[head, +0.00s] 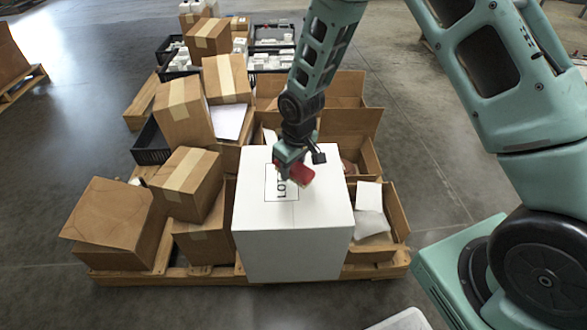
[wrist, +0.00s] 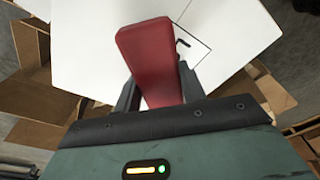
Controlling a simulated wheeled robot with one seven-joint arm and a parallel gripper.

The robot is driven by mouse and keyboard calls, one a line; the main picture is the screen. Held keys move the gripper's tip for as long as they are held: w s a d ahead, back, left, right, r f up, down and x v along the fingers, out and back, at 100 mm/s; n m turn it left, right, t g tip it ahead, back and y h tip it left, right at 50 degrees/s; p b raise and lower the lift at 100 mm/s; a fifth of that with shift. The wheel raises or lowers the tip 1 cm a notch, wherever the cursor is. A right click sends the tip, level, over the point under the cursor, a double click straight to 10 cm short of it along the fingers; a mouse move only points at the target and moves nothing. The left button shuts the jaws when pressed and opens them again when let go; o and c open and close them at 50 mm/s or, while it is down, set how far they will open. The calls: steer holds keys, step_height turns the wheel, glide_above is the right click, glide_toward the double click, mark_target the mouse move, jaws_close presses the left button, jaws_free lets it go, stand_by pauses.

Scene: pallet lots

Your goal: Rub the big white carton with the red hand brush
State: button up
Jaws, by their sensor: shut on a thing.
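The big white carton (head: 291,240) stands at the front of the pallet, with a printed label on its top. In the wrist view its white top (wrist: 84,38) fills much of the upper picture. My gripper (head: 291,166) is over the middle of the carton's top. It is shut on the red hand brush (head: 301,175), which shows between the two fingers in the wrist view (wrist: 150,60). The brush's bristles are hidden, and I cannot tell whether it touches the carton's top.
Brown cartons (head: 187,183) stand close on the left of the white carton. Open boxes (head: 377,230) with white packets are on its right. More cartons and black crates (head: 152,144) lie behind, all on a wooden pallet (head: 160,276). The floor in front is clear.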

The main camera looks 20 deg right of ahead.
steer(key=shift+r+p, duration=1)
steer(key=shift+r, duration=0.5)
steer(key=s+d+r+m+p, duration=0.2)
steer(key=s+d+m+p, duration=0.15)
steer(key=s+d, duration=0.4)
steer(key=m+b, duration=0.1)
steer(key=b, duration=0.1)
glide_above(331, 200)
steer(key=shift+h, duration=0.3)
steer(key=f, duration=0.6)
steer(key=shift+s+f, duration=0.15)
steer(key=shift+s, duration=0.05)
steer(key=shift+f+b, duration=0.6)
steer(key=shift+f, duration=1.4)
